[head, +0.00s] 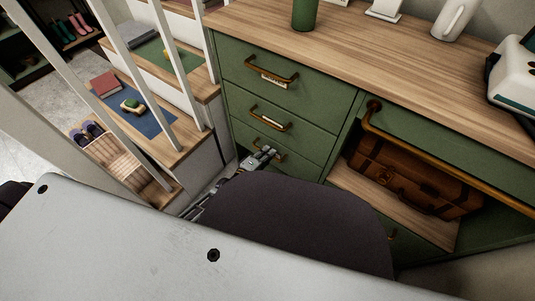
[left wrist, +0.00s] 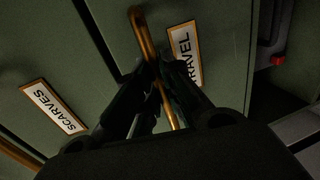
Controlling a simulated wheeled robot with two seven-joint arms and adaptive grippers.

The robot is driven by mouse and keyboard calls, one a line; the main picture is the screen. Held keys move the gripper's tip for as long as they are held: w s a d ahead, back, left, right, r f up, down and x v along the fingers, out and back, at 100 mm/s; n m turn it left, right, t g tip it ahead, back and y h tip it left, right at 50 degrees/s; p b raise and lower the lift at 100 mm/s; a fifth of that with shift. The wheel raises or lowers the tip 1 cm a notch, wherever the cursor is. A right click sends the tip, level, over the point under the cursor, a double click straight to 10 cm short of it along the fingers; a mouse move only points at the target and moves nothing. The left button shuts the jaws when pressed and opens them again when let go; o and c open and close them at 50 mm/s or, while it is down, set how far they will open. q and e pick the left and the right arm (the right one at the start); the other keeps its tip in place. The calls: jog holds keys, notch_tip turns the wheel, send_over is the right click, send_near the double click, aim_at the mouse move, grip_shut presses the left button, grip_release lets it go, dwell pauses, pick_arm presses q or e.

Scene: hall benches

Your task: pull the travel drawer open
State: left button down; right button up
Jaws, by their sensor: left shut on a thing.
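The travel drawer (head: 300,167) is the lowest of the green drawers in the head view. Its label (left wrist: 184,54) is partly hidden by my gripper in the left wrist view. Its brass bar handle (left wrist: 139,24) runs between the fingers of my left gripper (left wrist: 156,78), which is shut on it. In the head view my left gripper (head: 267,153) is at this handle, low in front of the drawer. The drawer front looks about flush with the drawer above; a small gap cannot be told. My right gripper is not in view.
The scarves drawer (left wrist: 22,120) adjoins the travel drawer. A brown suitcase (head: 415,175) lies in the open bay to the right. Benches with a blue mat (head: 150,118) stand to the left beyond white posts (head: 165,75). The wooden counter (head: 340,55) is above.

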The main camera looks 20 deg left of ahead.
pick_arm(q)
jog(key=shift+s, duration=0.1)
jog(key=f+p+v, duration=0.2)
jog(key=p+v, duration=0.2)
jog(key=v, duration=0.6)
jog(key=s+f+p+v, duration=0.1)
jog(key=p+v, duration=0.3)
jog(key=v, duration=0.7)
jog(key=shift+f, duration=0.7)
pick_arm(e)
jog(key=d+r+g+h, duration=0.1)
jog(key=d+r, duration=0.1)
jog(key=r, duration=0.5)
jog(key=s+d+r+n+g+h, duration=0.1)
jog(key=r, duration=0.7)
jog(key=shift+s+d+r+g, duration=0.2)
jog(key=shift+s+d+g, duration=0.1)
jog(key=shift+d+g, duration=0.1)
pick_arm(q)
jog(key=shift+s+a, duration=0.1)
jog(key=shift+a, duration=0.05)
jog(key=c, duration=1.5)
grip_release()
jog(key=shift+s+a, duration=0.1)
jog(key=shift+v, duration=5.85)
